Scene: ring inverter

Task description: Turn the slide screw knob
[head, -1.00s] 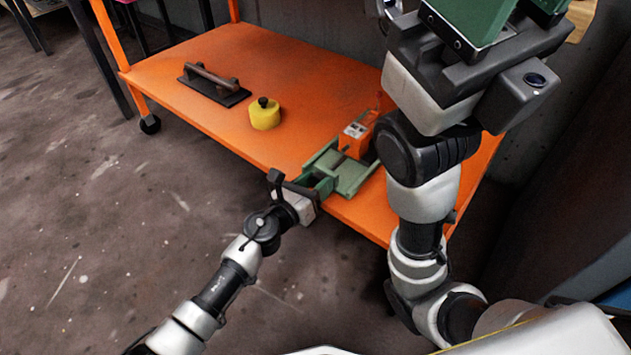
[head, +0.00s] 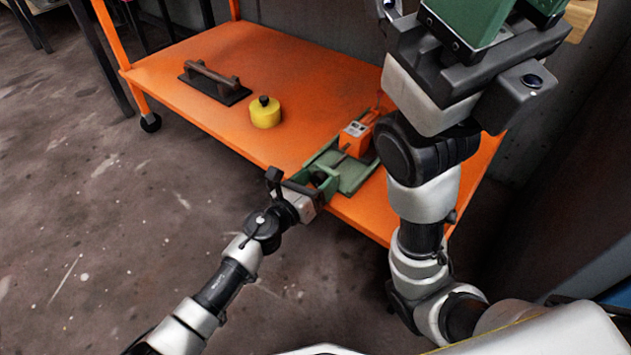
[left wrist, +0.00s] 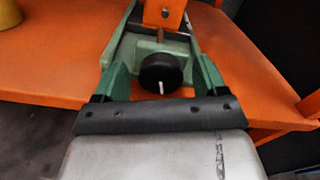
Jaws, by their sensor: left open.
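The slide screw knob (left wrist: 160,74) is round and black with a white mark on its face. It sits at the near end of the green slide base (left wrist: 143,50), with the screw and orange block (left wrist: 163,14) behind it. My left gripper (left wrist: 161,82) is open, with one green finger on each side of the knob and a gap on both sides. In the head view my left gripper (head: 317,188) is at the shelf's front edge, and the knob shows small and dark between the fingers. My right gripper (head: 510,18) is raised at upper right, its green fingers apart and tips cut off.
The device stands at the front edge of the orange shelf (head: 215,60). A yellow cylinder (head: 266,116) with a black knob and a dark trowel-like tool (head: 214,84) lie farther left. The shelf between is clear. My right arm blocks part of the shelf's right end.

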